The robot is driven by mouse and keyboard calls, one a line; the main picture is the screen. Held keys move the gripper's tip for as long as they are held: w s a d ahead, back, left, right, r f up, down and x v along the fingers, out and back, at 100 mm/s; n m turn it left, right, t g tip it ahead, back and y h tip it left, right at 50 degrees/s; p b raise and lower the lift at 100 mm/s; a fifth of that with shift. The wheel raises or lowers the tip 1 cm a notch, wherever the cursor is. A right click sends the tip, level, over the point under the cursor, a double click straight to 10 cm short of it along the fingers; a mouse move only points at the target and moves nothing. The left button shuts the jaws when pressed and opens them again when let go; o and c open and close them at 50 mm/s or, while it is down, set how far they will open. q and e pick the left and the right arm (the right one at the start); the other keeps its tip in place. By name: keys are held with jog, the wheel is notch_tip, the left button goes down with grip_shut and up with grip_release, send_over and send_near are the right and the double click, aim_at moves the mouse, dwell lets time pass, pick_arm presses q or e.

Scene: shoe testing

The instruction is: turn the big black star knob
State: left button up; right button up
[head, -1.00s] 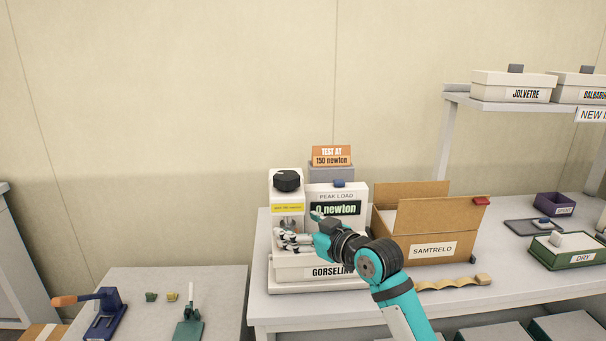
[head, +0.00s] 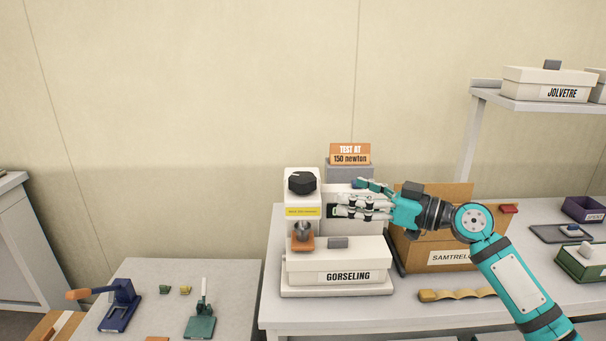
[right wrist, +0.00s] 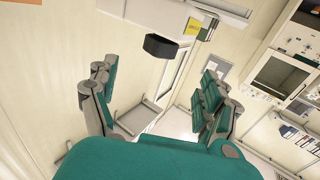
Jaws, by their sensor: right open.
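The big black star knob (head: 302,183) sits on top of the white column of the test machine (head: 303,210), above a yellow label. It also shows in the right wrist view as a dark knob (right wrist: 167,48), beyond and between my fingers. My right gripper (head: 345,205) is open and empty, right of the knob and a little lower, apart from it. It covers most of the load display. In the right wrist view my right gripper (right wrist: 160,105) has its fingers spread wide. My left gripper is not in view.
A white box marked GORSELING (head: 340,262) lies at the machine's foot. An orange sign reading TEST AT 150 newton (head: 350,153) stands behind. An open cardboard box (head: 450,257) is right, under my arm. The wall above the knob is clear.

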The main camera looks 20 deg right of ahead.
aim_at(301, 175)
jog(key=p+x, duration=0.3)
jog(key=x, duration=0.9)
jog(key=shift+r, duration=0.1)
jog(key=shift+w+a+p, duration=0.35)
jog(key=shift+w+a, duration=0.05)
jog(key=shift+a, duration=0.05)
jog(key=c, duration=1.2)
jog(key=shift+o, duration=0.2)
jog(key=shift+m+t+h+p, duration=0.3)
jog(key=shift+p, duration=0.55)
jog(key=m+t+h+p, duration=0.1)
jog(key=m+h+p, duration=0.1)
jog(key=p, duration=0.6)
jog(key=m+t+h+p, duration=0.2)
jog(key=m+h+p, duration=0.1)
jog(key=p, duration=0.6)
jog(key=shift+r+t+h+p, duration=0.15)
jog(key=shift+t+h+p, duration=0.15)
jog(key=shift+h, duration=0.5)
jog(key=shift+d+f+h+p, duration=0.1)
jog(key=shift+f+h+p, duration=0.2)
jog(key=shift+h+p, duration=0.3)
